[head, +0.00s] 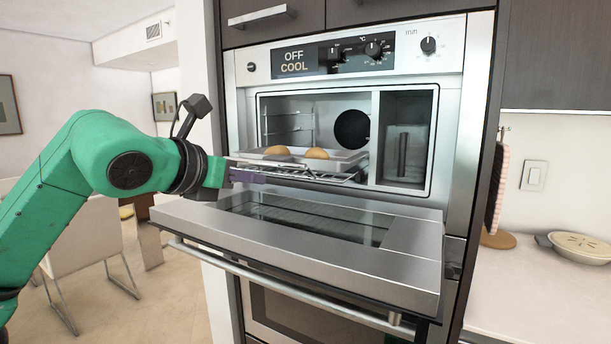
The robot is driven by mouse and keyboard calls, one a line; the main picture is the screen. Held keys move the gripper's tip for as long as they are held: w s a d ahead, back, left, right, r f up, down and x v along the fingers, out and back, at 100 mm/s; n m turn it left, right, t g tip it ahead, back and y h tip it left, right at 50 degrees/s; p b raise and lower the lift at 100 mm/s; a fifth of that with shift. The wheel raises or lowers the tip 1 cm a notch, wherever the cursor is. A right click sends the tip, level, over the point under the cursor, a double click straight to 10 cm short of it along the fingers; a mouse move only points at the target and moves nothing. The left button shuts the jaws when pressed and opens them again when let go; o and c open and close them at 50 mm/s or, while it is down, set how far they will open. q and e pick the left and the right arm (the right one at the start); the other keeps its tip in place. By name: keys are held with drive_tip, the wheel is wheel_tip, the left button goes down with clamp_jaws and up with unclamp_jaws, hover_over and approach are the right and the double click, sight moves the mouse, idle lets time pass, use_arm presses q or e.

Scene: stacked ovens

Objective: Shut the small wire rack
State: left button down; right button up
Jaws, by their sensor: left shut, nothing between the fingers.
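The wire rack (290,171) is in the upper oven and sticks out of its opening over the lowered door. A shallow metal tray (345,158) with two tan, rounded food pieces (278,151) rests on the rack. My left gripper (243,175) is shut and empty. It is at the left end of the rack's front edge; I cannot tell if it touches the rack. My right gripper is not in view.
The upper oven's door (300,238) is folded down flat below the rack, its handle (290,290) at the front. A narrow side compartment (405,140) is right of the cavity. A counter with a pie (580,246) lies at right. Chairs stand behind my left arm.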

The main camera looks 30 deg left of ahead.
use_arm(q)
drive_tip(key=w+p, duration=0.2)
drive_tip(key=shift+w+d+p, duration=0.1)
drive_tip(key=shift+d+p, duration=0.05)
drive_tip(key=shift+p, duration=0.2)
drive_tip(key=p+x, duration=0.1)
drive_tip(key=x, duration=0.4)
drive_tip(key=shift+w+f+p, duration=0.1)
drive_tip(key=shift+f+p, duration=0.05)
drive_tip(key=shift+p, duration=0.15)
drive_tip(key=w+p, duration=0.2)
drive_tip(key=shift+w, duration=0.6)
drive_tip(key=shift+w+f, duration=0.2)
drive_tip(key=shift+w, duration=0.1)
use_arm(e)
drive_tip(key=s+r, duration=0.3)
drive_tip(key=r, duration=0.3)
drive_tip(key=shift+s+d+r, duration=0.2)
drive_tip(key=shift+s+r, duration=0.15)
use_arm(q)
drive_tip(key=shift+r, duration=0.1)
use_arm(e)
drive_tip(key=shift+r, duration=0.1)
